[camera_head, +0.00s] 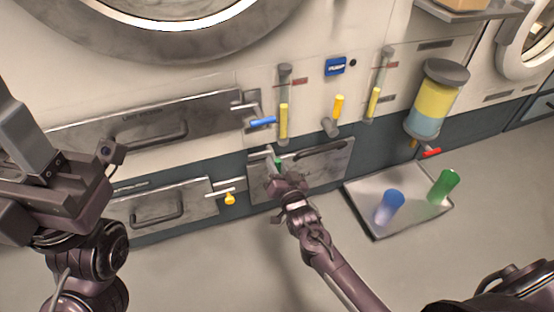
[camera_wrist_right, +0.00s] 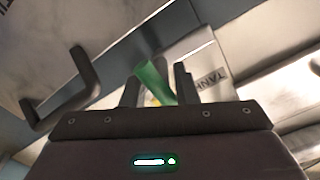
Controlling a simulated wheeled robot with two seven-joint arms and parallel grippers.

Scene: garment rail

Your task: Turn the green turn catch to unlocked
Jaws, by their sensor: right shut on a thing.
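The green turn catch (camera_wrist_right: 152,82) shows between the two fingers of my right gripper (camera_wrist_right: 157,88) in the right wrist view. My right gripper is shut on it. In the head view my right gripper (camera_head: 275,168) is at the left edge of a lower grey panel, and only a small piece of the green catch (camera_head: 278,162) shows, the rest being hidden by the gripper. My left gripper (camera_head: 22,130) is at the far left of the head view, away from the catch, and its fingers cannot be made out clearly.
A blue catch (camera_head: 263,122) and a yellow catch (camera_head: 229,198) sit on neighbouring panels (camera_head: 160,118). A floor tray (camera_head: 418,216) holds a blue cup (camera_head: 389,207) and a green cup (camera_head: 444,186).

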